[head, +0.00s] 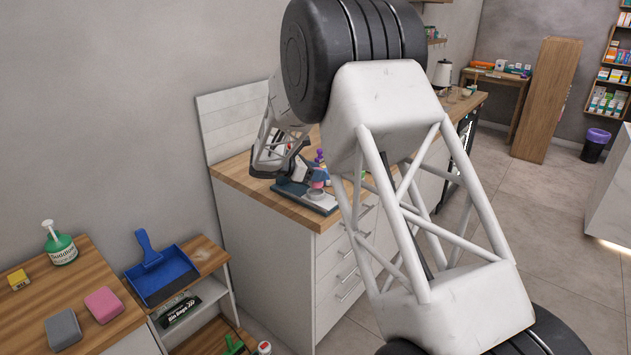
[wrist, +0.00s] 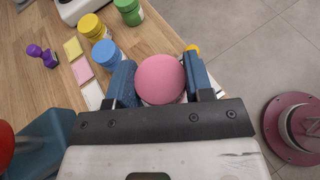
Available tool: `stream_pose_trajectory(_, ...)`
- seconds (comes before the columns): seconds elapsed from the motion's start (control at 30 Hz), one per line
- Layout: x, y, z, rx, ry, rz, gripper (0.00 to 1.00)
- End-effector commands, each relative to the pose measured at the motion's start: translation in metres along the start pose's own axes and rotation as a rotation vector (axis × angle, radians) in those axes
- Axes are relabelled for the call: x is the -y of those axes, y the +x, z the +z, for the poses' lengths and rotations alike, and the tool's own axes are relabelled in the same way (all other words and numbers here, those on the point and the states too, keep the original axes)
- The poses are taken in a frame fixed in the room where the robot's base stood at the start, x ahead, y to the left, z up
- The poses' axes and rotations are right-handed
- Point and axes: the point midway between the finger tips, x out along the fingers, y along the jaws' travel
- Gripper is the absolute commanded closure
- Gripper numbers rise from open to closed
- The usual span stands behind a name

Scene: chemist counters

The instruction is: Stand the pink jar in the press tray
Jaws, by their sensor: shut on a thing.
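The pink jar (wrist: 160,78) is between the two blue finger pads of my gripper (wrist: 161,82) in the wrist view, its round pink lid facing the camera. My gripper is shut on it. In the head view a small pink shape, likely this jar, shows at the counter's near end, partly hidden by other things. The press (head: 292,188) stands there with a grey round part (head: 316,195) at its front edge. I cannot tell whether the jar touches the press tray; its underside is hidden in the wrist view.
Blue (wrist: 106,53), yellow (wrist: 91,26) and green (wrist: 128,11) jars stand left of my gripper, by a purple stamp (wrist: 42,55) and coloured pads (wrist: 82,69). A blue-grey body with a red knob (wrist: 6,144) is at lower left. Floor lies beyond the counter edge.

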Motion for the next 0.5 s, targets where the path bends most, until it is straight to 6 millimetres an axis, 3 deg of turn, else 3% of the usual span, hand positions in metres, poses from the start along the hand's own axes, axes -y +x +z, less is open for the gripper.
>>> stream_pose_trajectory(0.5, -0.0093, 0.0022, -0.001, 0.0, -0.001, 0.0, 0.76)
